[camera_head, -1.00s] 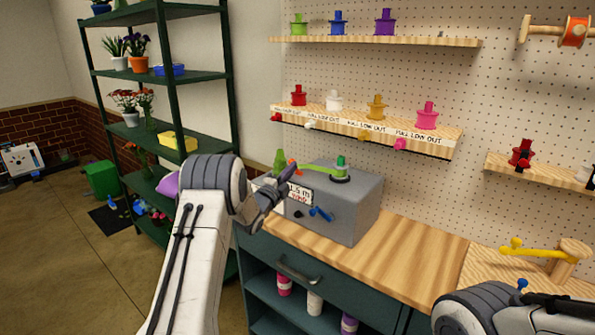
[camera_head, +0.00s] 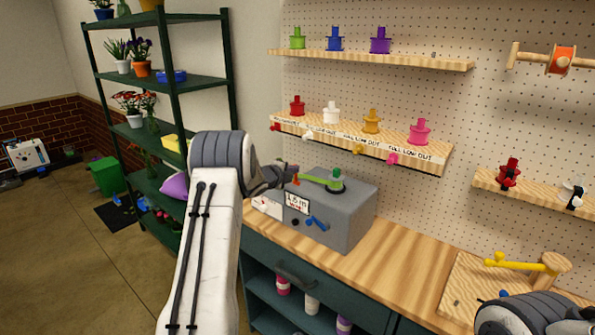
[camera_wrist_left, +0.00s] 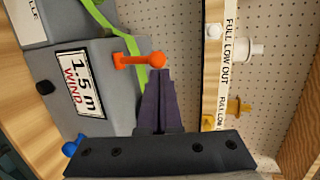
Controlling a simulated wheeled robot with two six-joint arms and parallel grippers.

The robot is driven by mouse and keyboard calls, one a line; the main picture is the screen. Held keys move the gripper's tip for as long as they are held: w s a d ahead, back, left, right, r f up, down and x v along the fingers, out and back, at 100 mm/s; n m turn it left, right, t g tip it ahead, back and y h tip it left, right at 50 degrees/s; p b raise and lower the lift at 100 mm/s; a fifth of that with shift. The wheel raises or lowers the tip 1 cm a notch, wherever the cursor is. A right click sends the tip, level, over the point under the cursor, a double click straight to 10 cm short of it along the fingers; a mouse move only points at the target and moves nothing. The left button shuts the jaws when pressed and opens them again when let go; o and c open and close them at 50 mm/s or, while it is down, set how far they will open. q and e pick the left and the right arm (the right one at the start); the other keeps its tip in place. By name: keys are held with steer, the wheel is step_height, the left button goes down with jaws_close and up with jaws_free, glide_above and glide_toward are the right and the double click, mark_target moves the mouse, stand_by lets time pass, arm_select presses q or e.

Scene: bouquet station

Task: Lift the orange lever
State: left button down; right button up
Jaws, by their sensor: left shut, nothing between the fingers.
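My left gripper (camera_head: 292,170) is shut and empty beside the lever. In the left wrist view its dark fingertips (camera_wrist_left: 160,73) point at the knob, just short of it or touching; I cannot tell which. The machine also bears a green strip (camera_head: 318,181), a "1.5 m WIND" sign (camera_head: 297,203) and a blue handle (camera_head: 317,223). My right gripper is out of view.
A yellow lever (camera_head: 515,264) stands on the bench at right. The wooden benchtop (camera_head: 400,252) between is clear. A dark green plant rack (camera_head: 182,100) stands at left.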

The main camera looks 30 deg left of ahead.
arm_select(q)
steer(key=shift+w+d+r+g+p, duration=0.15)
steer(key=shift+w+r+g+p, duration=0.6)
steer(key=shift+p, duration=0.4)
steer(key=shift+w+d+f, duration=0.15)
steer(key=shift+w+f, duration=0.15)
steer(key=shift+w, duration=0.6)
steer(key=shift+s, duration=0.15)
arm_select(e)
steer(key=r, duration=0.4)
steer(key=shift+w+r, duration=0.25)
arm_select(q)
steer(key=shift+r+p, duration=0.2)
steer(key=shift+p, duration=0.15)
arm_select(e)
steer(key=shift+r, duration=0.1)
arm_select(q)
steer(key=shift+r+p, duration=0.5)
steer(key=shift+r, duration=0.15)
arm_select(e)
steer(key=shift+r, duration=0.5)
arm_select(q)
steer(key=shift+d, duration=0.1)
